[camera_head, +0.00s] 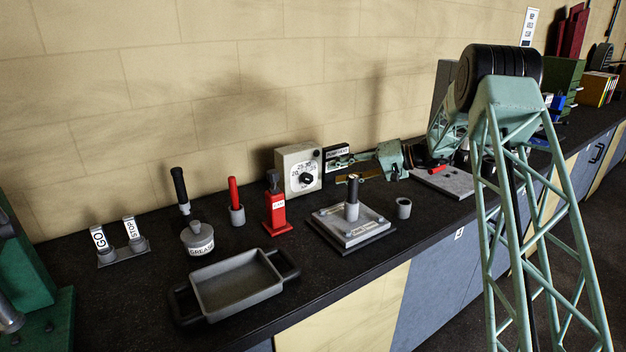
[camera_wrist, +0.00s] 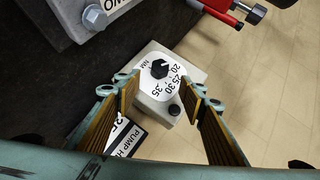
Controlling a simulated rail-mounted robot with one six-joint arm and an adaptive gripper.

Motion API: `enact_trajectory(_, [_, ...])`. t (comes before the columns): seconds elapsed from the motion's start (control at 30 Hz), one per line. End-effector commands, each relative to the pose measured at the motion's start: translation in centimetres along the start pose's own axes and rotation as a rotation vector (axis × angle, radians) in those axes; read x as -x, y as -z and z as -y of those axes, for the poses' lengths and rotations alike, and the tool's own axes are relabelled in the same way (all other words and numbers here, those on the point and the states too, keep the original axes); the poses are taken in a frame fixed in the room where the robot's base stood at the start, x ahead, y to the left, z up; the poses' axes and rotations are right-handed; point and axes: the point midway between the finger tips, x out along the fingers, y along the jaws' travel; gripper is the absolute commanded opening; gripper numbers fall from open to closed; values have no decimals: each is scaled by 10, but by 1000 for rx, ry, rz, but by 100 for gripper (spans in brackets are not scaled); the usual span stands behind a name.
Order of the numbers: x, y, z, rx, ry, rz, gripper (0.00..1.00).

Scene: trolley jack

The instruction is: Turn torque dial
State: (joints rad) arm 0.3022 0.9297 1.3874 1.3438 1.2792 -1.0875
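The torque dial is a black knob (camera_head: 306,178) on a white scale face on a pale box (camera_head: 290,158) against the wall. In the wrist view the knob (camera_wrist: 160,68) sits amid the numbers 20 to 35 and "NM". My gripper (camera_head: 338,168) is to the right of the box in the head view, its fingers pointing towards it. In the wrist view my gripper (camera_wrist: 166,101) is open, with its two brown-padded fingers apart and nothing between them. The knob appears beyond the fingertips, and I see no contact.
A black-and-white pump sign (camera_wrist: 125,137) is close by the left finger. A small black button (camera_wrist: 174,109) is on the box. A red post (camera_head: 277,212) and a grey plate with an upright cylinder (camera_head: 352,212) stand in front. A grey tray (camera_head: 236,282) is at the front left.

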Motion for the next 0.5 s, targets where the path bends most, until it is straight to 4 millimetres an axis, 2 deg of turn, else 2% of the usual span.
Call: enact_trajectory(0.5, [-69,-1,0,0,1,2,38])
